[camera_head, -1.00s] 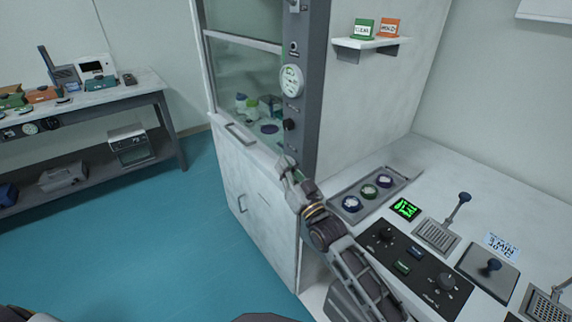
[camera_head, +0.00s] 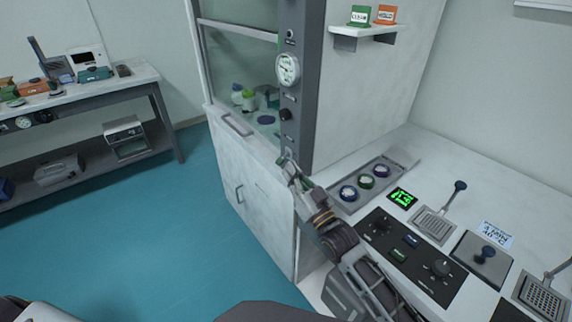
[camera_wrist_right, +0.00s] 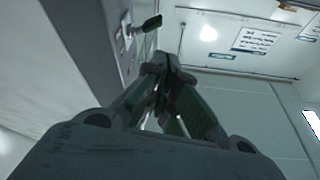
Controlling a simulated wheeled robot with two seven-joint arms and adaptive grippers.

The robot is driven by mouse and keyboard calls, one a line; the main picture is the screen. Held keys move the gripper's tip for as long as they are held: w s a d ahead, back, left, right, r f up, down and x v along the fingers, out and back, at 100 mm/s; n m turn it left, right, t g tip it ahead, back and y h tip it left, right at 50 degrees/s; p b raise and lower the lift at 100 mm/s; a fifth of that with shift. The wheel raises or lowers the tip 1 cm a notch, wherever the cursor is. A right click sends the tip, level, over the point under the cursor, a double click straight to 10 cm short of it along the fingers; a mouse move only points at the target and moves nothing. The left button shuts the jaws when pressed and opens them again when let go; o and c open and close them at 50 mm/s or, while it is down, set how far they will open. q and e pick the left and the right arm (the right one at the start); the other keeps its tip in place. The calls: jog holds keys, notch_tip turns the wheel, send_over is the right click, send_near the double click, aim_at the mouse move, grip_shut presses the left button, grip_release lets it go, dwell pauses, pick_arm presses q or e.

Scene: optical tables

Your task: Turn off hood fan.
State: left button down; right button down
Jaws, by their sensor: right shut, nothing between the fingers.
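The fume hood (camera_head: 240,75) stands at centre with a grey control post (camera_head: 308,60) on its right front edge. The post carries a round gauge (camera_head: 288,68) and, below it, a dark knob (camera_head: 286,114). Which control is the fan's I cannot read. My right gripper (camera_head: 287,160) is shut and empty, below the knob near the post's lower end. In the right wrist view its fingers (camera_wrist_right: 165,65) meet, and a dark knob or lever (camera_wrist_right: 152,22) sticks out from a panel above and left of them, apart from them. My left gripper is not in view.
A bench (camera_head: 440,160) at right holds a tray of round dials (camera_head: 367,182), a control panel (camera_head: 405,250) and a green display (camera_head: 402,198). A shelf (camera_head: 365,30) is above. A side table (camera_head: 130,80) stands left, with free blue floor between.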

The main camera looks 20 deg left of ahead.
jog(key=v, duration=0.6)
dwell(0.7)
